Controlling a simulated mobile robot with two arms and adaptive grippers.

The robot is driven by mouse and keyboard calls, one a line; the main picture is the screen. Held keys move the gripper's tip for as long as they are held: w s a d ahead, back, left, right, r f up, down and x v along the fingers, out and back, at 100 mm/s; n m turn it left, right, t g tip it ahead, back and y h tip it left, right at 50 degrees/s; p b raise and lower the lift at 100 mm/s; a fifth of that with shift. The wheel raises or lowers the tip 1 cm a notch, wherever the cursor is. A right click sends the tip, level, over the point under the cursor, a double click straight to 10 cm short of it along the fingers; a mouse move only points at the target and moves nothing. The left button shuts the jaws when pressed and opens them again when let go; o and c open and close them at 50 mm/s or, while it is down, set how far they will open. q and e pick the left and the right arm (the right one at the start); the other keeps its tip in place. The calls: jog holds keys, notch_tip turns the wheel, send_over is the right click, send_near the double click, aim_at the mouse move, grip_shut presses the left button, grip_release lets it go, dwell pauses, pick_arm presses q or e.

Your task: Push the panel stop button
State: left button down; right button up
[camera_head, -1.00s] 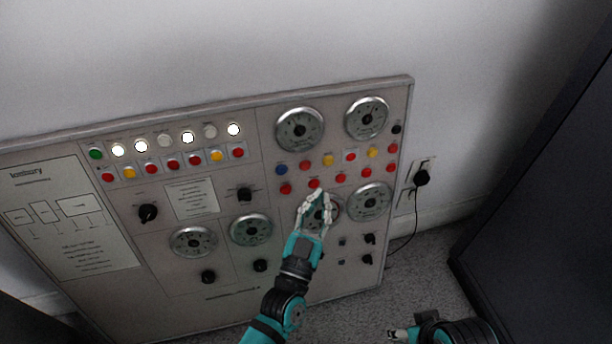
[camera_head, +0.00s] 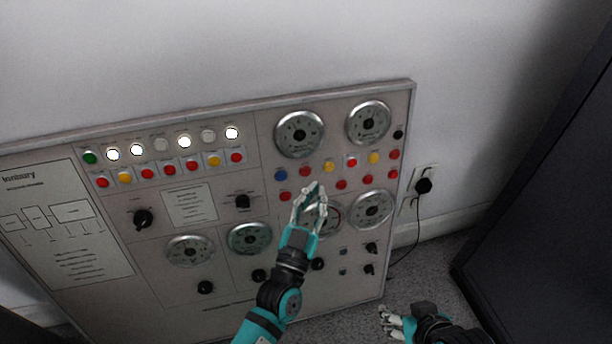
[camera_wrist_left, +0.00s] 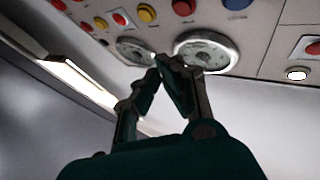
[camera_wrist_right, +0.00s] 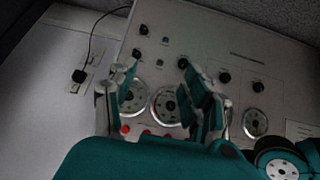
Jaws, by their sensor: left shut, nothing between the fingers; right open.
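The grey control panel (camera_head: 70,295) leans against the wall. Its right part carries a row of blue, red and yellow buttons with a row of red buttons below. One red button in the upper row (camera_head: 351,161) has a pale surround. No label tells me which is the stop button. My left gripper (camera_head: 313,187) is shut and empty, fingertips over the lower row between two red buttons, (camera_head: 285,196) and (camera_head: 341,184). The left wrist view shows its tips together (camera_wrist_left: 165,62). Contact cannot be told. My right gripper (camera_head: 386,317) is open, low, in front of the panel's right.
Large round dials, such as the top one (camera_head: 299,134), surround the buttons. Black knobs (camera_head: 142,219) and a row of lamps (camera_head: 184,142) are further left. A plugged socket (camera_head: 423,186) with a hanging cord is right of the panel. A dark cabinet (camera_head: 545,200) bounds the right.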

aim_at(306, 173)
pick_arm(q)
jog(key=shift+w+a+f+b, duration=0.2)
jog(key=shift+w+b, duration=0.15)
jog(key=shift+w, duration=0.45)
jog(key=shift+w+a+f+b, duration=0.15)
jog(key=shift+w+a+b, duration=0.2)
jog(key=shift+w, duration=0.45)
jog(key=shift+w+a+f+b, duration=0.15)
jog(key=shift+w+b, duration=0.25)
jog(key=shift+w, duration=0.4)
pick_arm(e)
jog(key=w+a+r+t+y, duration=0.1)
jog(key=w+a+r+t, duration=0.2)
jog(key=w+r+t, duration=0.3)
jog(key=shift+w+a+r+t+y, duration=0.2)
jog(key=shift+w+r+t+y, duration=0.15)
jog(key=shift+w+r, duration=0.65)
jog(key=shift+w+f, duration=0.25)
jog(key=shift+f, duration=0.05)
pick_arm(q)
jog(key=shift+w, duration=0.4)
pick_arm(e)
jog(key=shift+r, duration=0.1)
